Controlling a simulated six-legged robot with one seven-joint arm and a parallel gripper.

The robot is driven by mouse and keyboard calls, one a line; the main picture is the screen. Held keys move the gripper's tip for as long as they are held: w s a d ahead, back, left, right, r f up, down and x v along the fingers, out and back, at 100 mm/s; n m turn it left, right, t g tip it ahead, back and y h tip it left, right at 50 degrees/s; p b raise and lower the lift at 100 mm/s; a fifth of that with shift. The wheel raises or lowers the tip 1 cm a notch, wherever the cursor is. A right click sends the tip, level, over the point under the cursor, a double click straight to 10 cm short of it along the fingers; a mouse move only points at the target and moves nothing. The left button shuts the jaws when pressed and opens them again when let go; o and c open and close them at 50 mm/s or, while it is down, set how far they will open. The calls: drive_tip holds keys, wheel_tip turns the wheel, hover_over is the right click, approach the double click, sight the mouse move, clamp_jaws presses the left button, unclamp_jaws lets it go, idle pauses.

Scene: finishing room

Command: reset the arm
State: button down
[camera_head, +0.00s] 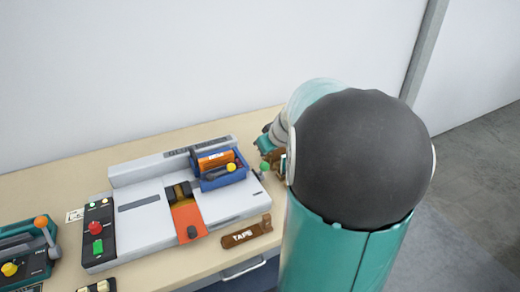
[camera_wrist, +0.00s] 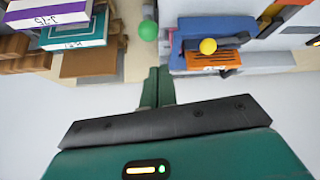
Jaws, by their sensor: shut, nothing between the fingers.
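My gripper shows in the wrist view (camera_wrist: 158,86), its two dark green fingers together and nothing between them. In the head view only part of the teal wrist (camera_head: 264,143) shows past my arm, above the right end of the bench; the fingers cannot be made out there. My arm fills the right middle of the head view and hides what is behind it. In the wrist view the fingers point toward a green ball (camera_wrist: 148,30) and a blue holder (camera_wrist: 215,28), apart from both as far as I can tell.
A grey machine (camera_head: 145,220) stands on the wooden bench (camera_head: 40,180), with an orange lever (camera_head: 187,219) and red button (camera_head: 95,228). A teal device (camera_head: 22,262) stands left. Books (camera_wrist: 72,38) show in the wrist view.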

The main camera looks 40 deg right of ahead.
drive_tip(key=shift+s+a+r, duration=0.1)
drive_tip(key=shift+s+r, duration=0.4)
drive_tip(key=shift+s, duration=0.25)
drive_tip(key=shift+a, duration=0.15)
drive_tip(key=s+a+r+n+g+y, duration=0.1)
drive_tip(key=a+r, duration=0.1)
drive_tip(key=a, duration=0.8)
drive_tip(key=s+a+r, duration=0.2)
drive_tip(key=a+r, duration=0.1)
drive_tip(key=a, duration=0.7)
drive_tip(key=s+a, duration=1)
drive_tip(key=a, duration=0.1)
drive_tip(key=shift+s+a, duration=0.35)
drive_tip(key=shift+s, duration=0.05)
